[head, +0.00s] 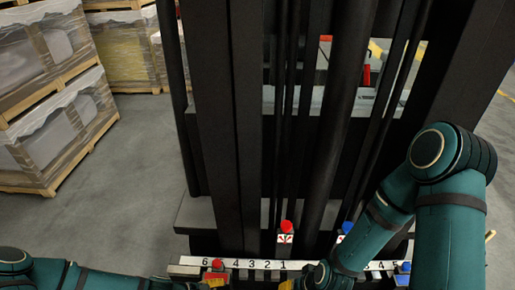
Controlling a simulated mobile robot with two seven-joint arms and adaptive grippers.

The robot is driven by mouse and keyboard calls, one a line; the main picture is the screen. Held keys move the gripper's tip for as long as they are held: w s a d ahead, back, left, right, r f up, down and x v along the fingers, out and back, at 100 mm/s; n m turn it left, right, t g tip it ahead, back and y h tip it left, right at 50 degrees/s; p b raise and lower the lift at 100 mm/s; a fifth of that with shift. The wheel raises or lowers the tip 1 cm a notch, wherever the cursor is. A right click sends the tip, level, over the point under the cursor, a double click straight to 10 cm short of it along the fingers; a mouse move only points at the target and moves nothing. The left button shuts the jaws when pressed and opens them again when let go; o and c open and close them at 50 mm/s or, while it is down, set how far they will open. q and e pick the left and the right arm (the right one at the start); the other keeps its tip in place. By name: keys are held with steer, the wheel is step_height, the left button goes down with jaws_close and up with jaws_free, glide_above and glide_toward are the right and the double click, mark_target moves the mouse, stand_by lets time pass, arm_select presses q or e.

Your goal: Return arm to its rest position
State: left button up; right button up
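My two green arms show in the head view. The left arm lies low along the bottom left edge, and its gripper is out of the picture. The right arm comes in at the right, bends at a high elbow and runs down to the bottom centre; its gripper is cut off below the bottom edge. A pale numbered strip (244,264) runs along the bottom. A red-topped piece with a white marked face (285,238) stands behind it near the middle. A blue-topped piece (346,228) is to its right, partly hidden by the right arm.
Black upright posts (245,120) fill the middle, just behind the strip. Another red-topped piece (217,265) is at the strip's left, and a blue one (405,267) at its right. Wrapped pallet loads (45,100) stand at the left, with open grey floor (130,200) between.

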arm_select(q)
step_height(320, 180, up, 8)
steer(key=s+d+m+y, duration=0.1)
steer(key=m+y, duration=0.4)
steer(key=m, duration=0.9)
steer(key=shift+s+d+m+g+y, duration=0.3)
steer(key=shift+s+d+m+y, duration=0.1)
steer(key=shift+d, duration=0.15)
stand_by(0.7)
